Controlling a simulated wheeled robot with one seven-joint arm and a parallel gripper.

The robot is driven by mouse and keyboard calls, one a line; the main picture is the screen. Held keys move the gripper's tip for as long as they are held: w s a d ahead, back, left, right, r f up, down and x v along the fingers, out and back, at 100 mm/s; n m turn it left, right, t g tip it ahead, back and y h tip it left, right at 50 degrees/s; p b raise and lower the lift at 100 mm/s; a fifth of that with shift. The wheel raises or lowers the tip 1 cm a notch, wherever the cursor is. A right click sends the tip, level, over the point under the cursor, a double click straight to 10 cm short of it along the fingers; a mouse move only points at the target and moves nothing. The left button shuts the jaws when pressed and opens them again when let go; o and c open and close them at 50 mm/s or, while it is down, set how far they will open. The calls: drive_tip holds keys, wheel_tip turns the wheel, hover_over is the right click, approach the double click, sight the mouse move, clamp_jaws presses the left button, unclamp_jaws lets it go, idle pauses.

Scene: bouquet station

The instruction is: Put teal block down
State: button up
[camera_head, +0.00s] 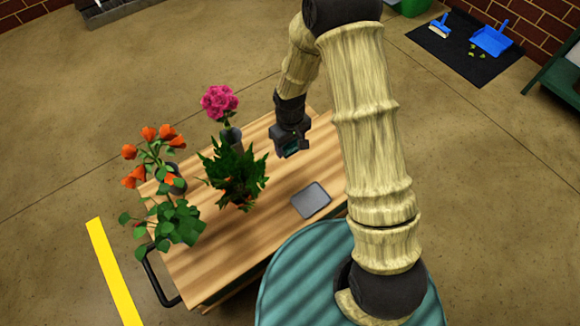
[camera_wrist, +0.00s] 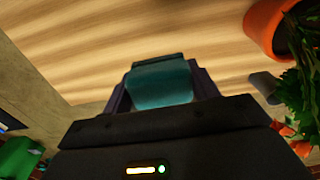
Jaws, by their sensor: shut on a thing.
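The teal block (camera_wrist: 160,84) sits between the two fingers of my gripper (camera_wrist: 160,92) in the wrist view, with wooden tabletop behind it. My gripper is shut on it. In the head view my gripper (camera_head: 292,150) is over the back right part of the wooden cart top (camera_head: 265,232), and only a small dark teal patch of the block (camera_head: 291,147) shows between the fingers. I cannot tell whether the block touches the tabletop.
A grey square pad (camera_head: 311,200) lies on the cart. A leafy potted plant (camera_head: 235,172), pink flowers (camera_head: 219,102) and orange flowers (camera_head: 150,160) stand left of my gripper. Bare wood lies between the leafy plant and the pad.

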drive_tip(key=b, duration=0.3)
hover_over(290, 167)
drive_tip(key=shift+f, duration=2.45)
drive_tip(key=shift+f+b, duration=1.25)
drive_tip(key=shift+f, duration=1.3)
drive_tip(key=shift+f, duration=0.2)
drive_tip(key=o, duration=1.1)
drive_tip(key=shift+d, duration=0.1)
drive_tip(key=shift+f, duration=0.1)
